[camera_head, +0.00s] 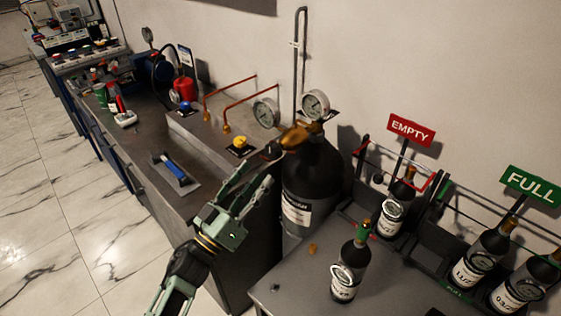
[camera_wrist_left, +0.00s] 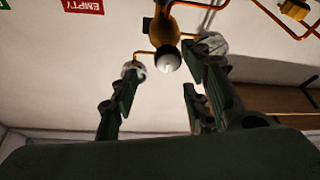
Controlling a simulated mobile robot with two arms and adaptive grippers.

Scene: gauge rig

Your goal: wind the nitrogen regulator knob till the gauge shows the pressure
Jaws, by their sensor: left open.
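A brass regulator (camera_head: 299,136) sits on top of the dark nitrogen cylinder (camera_head: 318,180), with two round gauges, one at left (camera_head: 266,112) and one at right (camera_head: 315,104). Their needles are too small to read. My left gripper (camera_head: 272,153) reaches up to the regulator's near side, open. In the left wrist view its fingers (camera_wrist_left: 160,78) stand apart on either side of the knob, with gaps visible. The fingers partly cover the gauges there. My right gripper does not show.
Bottles stand on the right bench, one in front (camera_head: 346,270), others in racks under an EMPTY sign (camera_head: 411,130) and a FULL sign (camera_head: 531,186). On the left bench are copper pipes, a yellow-knobbed valve (camera_head: 240,144), a blue-handled tool (camera_head: 174,172) and a red canister (camera_head: 184,90).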

